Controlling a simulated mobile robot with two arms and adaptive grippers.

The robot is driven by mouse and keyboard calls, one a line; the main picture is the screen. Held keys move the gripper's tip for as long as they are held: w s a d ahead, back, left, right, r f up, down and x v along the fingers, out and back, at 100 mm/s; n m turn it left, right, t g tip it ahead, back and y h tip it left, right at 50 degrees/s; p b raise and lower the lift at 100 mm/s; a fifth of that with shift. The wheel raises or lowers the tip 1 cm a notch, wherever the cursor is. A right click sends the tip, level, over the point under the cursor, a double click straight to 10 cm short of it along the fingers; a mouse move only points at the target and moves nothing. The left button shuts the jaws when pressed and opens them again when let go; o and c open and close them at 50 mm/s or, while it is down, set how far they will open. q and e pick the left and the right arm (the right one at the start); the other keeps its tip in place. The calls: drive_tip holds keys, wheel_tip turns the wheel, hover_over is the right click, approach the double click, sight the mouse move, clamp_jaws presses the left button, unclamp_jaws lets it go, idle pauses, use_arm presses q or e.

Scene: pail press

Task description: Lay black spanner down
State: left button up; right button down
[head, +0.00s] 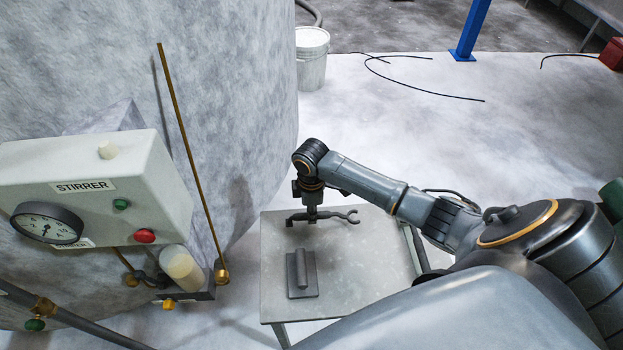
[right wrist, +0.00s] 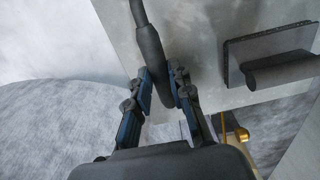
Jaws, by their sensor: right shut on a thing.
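The black spanner (head: 346,215) is held level over the far side of the small grey table (head: 375,285), its open jaw end pointing right in the head view. My right gripper (head: 312,214) is shut on its handle from above. In the right wrist view, the dark spanner handle (right wrist: 149,42) passes between the fingers of my right gripper (right wrist: 163,88). I cannot tell whether the spanner touches the tabletop. My left gripper is not in view.
A dark flat block with a raised handle (head: 302,274) lies on the table, nearer than the spanner. A stirrer control box (head: 110,190) and a large grey vessel (head: 230,100) stand left. The table's right part is clear.

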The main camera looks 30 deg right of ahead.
drive_tip(key=shift+f+b, duration=0.5)
drive_tip(key=shift+f, duration=0.45)
drive_tip(key=c, duration=1.1)
unclamp_jaws()
drive_tip(key=shift+r, duration=0.1)
wheel_tip(320, 180, up, 12)
drive_tip(key=shift+f, duration=0.1)
